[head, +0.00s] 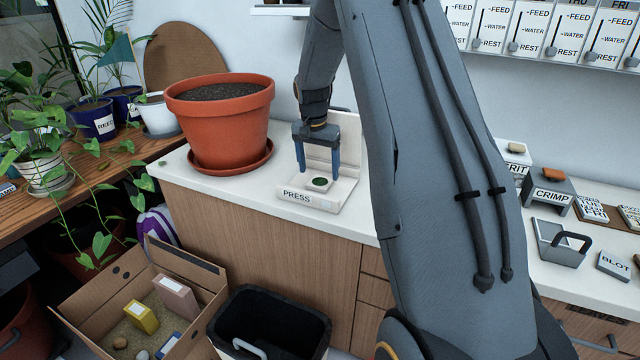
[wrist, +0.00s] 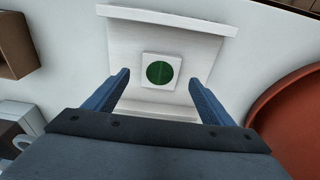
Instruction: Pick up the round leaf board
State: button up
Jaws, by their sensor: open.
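A small round green disc, which looks like the round leaf board (head: 320,182), lies on a pale square pad of the white stand marked PRESS (head: 327,203). In the wrist view the disc (wrist: 159,72) shows a faint line down its middle and sits centred on the pad. My gripper (head: 318,168) points down above the disc, its blue fingers apart on either side. In the wrist view the fingertips (wrist: 159,78) frame the pad with clear gaps. I cannot tell the exact height of the tips above the pad.
A large terracotta pot (head: 219,120) of soil stands on a saucer just left of the press. The press's upright back plate (head: 347,135) rises behind the fingers. A black bin (head: 270,325) and an open box (head: 75,310) stand below the counter.

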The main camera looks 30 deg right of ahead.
aim_at(320, 182)
jog(key=shift+w+d+f+p, duration=0.1)
jog(key=shift+d+f+p, duration=0.1)
jog(key=shift+f, duration=0.75)
jog(key=shift+w+d+f+p, duration=0.1)
jog(key=shift+f+p, duration=0.1)
jog(key=shift+f, duration=0.75)
jog(key=c, duration=1.2)
jog(key=shift+o, duration=0.2)
jog(key=shift+r, duration=0.15)
